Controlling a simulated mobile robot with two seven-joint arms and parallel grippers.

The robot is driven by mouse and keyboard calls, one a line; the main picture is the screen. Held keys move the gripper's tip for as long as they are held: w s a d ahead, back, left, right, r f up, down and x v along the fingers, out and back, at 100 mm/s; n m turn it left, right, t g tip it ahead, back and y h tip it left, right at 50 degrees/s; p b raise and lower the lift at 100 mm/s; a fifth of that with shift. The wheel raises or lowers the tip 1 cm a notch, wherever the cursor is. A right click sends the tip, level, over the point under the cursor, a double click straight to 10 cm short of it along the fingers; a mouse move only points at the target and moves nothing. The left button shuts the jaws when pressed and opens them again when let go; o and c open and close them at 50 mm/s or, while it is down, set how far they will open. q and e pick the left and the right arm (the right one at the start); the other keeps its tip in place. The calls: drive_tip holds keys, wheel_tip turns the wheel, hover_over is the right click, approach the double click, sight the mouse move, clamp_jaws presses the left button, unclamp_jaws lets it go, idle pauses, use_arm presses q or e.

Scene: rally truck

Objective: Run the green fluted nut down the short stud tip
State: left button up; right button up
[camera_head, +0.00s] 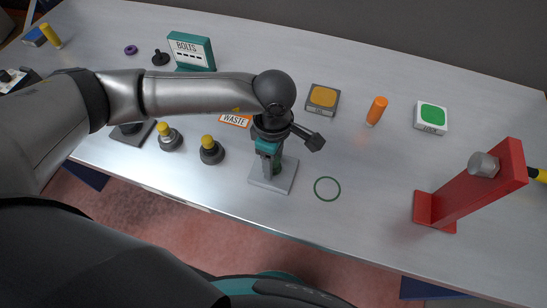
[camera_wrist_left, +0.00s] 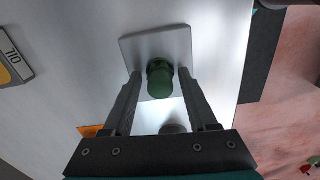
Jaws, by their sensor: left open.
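The green fluted nut (camera_wrist_left: 160,80) stands over the middle of a square grey plate (camera_wrist_left: 131,48) in the left wrist view. In the head view a little green of the nut (camera_head: 277,166) shows behind my fingers above the plate (camera_head: 286,183). My left gripper (camera_wrist_left: 160,75) is open, with one finger on each side of the nut. A gap shows between the nut and each finger. The stud is hidden by the nut, so I cannot tell how far down it sits. My right gripper is in neither view.
A green ring (camera_head: 327,197) lies on the table right of the plate. Two yellow-topped dark posts (camera_head: 211,152) (camera_head: 169,138) stand to the left. A red bracket with a grey bolt (camera_head: 470,190) stands at right. An orange cylinder (camera_head: 376,111) stands farther back.

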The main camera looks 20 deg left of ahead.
use_arm(q)
drive_tip(key=n, duration=0.5)
drive_tip(key=shift+n, duration=0.3)
drive_tip(key=n, duration=0.6)
drive_tip(key=c, duration=0.7)
drive_tip(key=m, duration=0.5)
drive_tip(key=shift+c, duration=0.2)
drive_tip(key=m, duration=0.6)
drive_tip(key=shift+m, duration=0.4)
